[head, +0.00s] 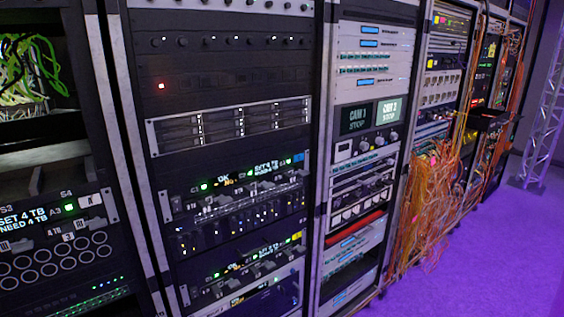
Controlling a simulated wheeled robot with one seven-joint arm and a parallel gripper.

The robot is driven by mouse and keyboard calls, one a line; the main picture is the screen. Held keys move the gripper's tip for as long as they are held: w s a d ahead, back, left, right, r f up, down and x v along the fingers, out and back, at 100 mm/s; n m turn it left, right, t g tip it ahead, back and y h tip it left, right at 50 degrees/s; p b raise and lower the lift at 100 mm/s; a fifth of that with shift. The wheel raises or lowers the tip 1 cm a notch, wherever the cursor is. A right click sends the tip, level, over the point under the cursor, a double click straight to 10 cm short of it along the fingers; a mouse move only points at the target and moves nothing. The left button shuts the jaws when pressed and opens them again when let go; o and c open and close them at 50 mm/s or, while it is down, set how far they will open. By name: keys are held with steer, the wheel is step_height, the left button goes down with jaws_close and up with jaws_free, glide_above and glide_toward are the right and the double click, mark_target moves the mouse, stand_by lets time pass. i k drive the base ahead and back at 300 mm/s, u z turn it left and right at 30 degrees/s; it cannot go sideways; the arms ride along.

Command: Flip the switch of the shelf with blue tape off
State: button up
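In the head view, a shelf (235,183) with small lit displays and a row of switches sits midway down the second rack from the left. A small blue patch (298,157), perhaps the blue tape, is at its right end. The switches (222,201) are too small to tell on from off. A similar shelf (245,268) lower in the same rack has a yellow patch (296,236) at its right end. A third such shelf (50,218) in the left rack bears a white patch marked A (90,199). My gripper is not in view.
Loose orange cables (425,205) hang in front of the racks on the right and reach toward the floor. A dark tray (489,117) juts out farther back. The purple-lit floor (470,265) is clear at right, with a metal truss (545,125) beyond.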

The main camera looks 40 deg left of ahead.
mark_target(175, 202)
steer(key=u, duration=0.5)
steer(key=i, duration=0.9)
steer(key=u, duration=1.35)
steer(key=i, duration=0.5)
steer(key=u, duration=0.5)
steer(key=k, duration=0.6)
steer(key=u, duration=0.05)
